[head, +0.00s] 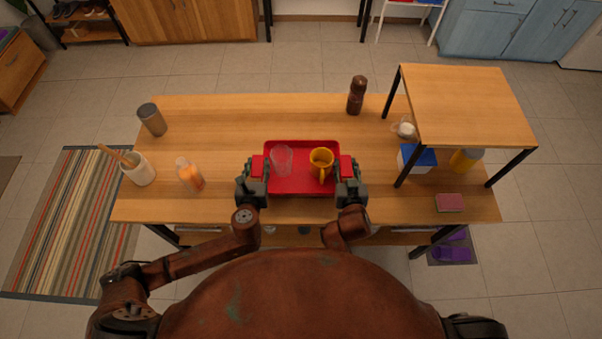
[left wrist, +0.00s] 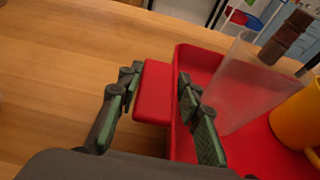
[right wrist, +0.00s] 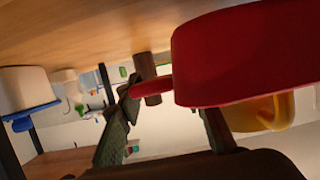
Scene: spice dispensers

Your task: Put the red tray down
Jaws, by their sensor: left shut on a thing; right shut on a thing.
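The red tray (head: 298,186) is level near the front middle of the wooden table; I cannot tell whether its base touches the tabletop. A clear glass (head: 281,161) stands in its left half and a yellow mug (head: 321,158) in its right half, both upright. My left gripper (head: 257,176) is shut on the tray's left handle, and the left wrist view shows this red handle (left wrist: 153,92) between the fingers. My right gripper (head: 347,176) is shut on the right handle, which shows partly in the right wrist view (right wrist: 150,86).
Left on the table are a utensil cup (head: 139,172), an orange-filled bottle (head: 190,176) and a grey-topped shaker (head: 152,120). A brown mill (head: 356,95) stands behind. A raised shelf (head: 465,105), a blue-lidded container (head: 418,158) and a sponge (head: 449,203) are right. Table behind the tray is clear.

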